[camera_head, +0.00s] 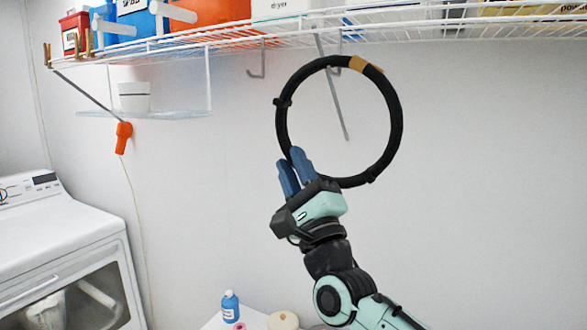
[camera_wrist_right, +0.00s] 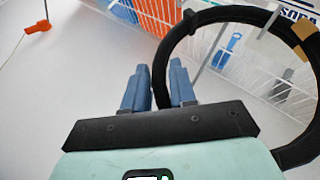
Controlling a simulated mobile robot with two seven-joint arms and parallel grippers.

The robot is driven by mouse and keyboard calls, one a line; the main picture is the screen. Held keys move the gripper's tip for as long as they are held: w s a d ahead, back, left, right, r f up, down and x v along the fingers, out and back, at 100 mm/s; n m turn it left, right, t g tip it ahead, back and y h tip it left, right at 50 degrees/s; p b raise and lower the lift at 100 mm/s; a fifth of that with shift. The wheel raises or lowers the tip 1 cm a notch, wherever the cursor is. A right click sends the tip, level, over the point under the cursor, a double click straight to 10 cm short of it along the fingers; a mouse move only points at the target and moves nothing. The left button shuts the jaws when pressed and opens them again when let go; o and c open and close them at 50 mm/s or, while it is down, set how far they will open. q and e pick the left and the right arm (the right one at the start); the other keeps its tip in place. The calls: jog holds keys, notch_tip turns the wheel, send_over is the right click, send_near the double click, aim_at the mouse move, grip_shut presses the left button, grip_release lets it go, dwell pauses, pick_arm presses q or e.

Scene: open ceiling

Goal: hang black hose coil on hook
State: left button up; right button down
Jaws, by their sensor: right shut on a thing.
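The black hose coil (camera_head: 397,125) is a large upright ring with a tan band at its top right. My right gripper (camera_head: 290,172) is shut on the coil's lower left side. In the right wrist view, the coil (camera_wrist_right: 160,70) passes between the two blue fingers of the gripper (camera_wrist_right: 160,90). A grey hook (camera_head: 257,72) hangs under the wire shelf, left of and apart from the coil's top. Another hook-like metal piece (camera_head: 338,44) shows above the coil, partly hidden by the shelf. My left gripper is not in view.
The white wire shelf (camera_head: 420,38) runs above the coil and carries boxes and bottles. A slanted grey brace (camera_head: 335,100) shows through the ring. An orange nozzle (camera_head: 123,133) hangs at left, above a white washer (camera_head: 60,240). The wall at right is bare.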

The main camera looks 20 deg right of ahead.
jog(key=shift+w+f, duration=0.1)
jog(key=shift+f, duration=0.1)
jog(key=c, duration=0.8)
grip_release()
jog(key=shift+c, duration=0.2)
